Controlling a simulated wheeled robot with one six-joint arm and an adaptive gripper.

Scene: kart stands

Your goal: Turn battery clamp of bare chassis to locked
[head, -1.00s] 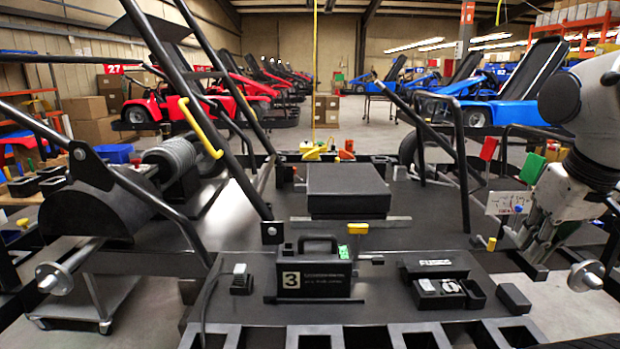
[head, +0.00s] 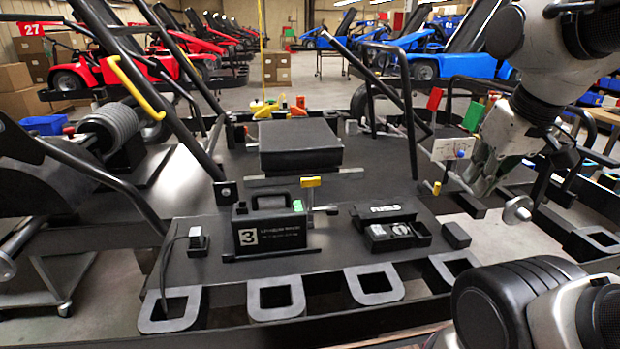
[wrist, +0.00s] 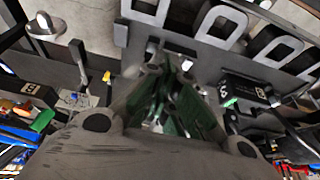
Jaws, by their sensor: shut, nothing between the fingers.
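The bare chassis (head: 205,262) is a black flat frame in front of me. On it stands a black battery box (head: 270,232) marked 3, with a carry handle and a green label. The battery clamp (head: 311,182), a yellow grip on a thin upright metal post, stands just behind the box's right side. Its locked position cannot be read from here. My gripper (head: 482,185) is to the right of the clamp and apart from it, pointing down, near a white card. In the wrist view its fingers (wrist: 170,112) are shut and hold nothing.
A black open case (head: 390,228) lies right of the battery box. A raised black block (head: 300,145) sits behind it. A white card (head: 452,149), red and green flags and a slanted black bar stand near my gripper. Square-holed brackets line the front edge.

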